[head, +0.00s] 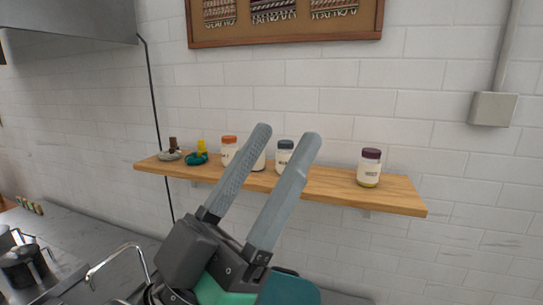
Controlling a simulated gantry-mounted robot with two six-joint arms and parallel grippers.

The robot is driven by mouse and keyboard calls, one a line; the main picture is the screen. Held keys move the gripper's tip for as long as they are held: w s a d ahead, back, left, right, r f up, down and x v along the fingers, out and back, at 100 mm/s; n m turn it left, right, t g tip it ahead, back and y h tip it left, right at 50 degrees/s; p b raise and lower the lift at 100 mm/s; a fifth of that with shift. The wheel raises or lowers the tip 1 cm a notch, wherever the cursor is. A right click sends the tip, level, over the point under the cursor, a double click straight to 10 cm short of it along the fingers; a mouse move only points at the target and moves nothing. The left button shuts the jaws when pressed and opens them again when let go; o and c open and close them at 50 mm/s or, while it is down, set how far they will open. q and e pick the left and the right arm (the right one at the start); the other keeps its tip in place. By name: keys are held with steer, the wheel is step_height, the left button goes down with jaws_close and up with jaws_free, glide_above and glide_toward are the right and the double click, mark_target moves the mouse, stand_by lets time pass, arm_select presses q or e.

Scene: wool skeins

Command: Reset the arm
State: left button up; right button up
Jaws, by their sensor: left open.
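My left gripper (286,136) is in the middle of the head view, its two long grey fingers pointing up and slightly right. The fingers are apart with nothing visible between them that they hold. They overlap the wooden shelf (330,190) in the picture and partly hide the jars there. My right gripper is not in view.
On the shelf stand jars with orange (229,148), dark grey (285,152) and purple (370,166) lids. A grey counter (75,240) with pots (24,265) is at lower left.

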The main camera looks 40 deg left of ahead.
arm_select(q)
step_height(320, 180, up, 26)
steer(key=p, duration=2.5)
steer(key=shift+s+d+h, duration=0.15)
steer(key=shift+s+h, duration=0.1)
steer(key=shift+h, duration=0.05)
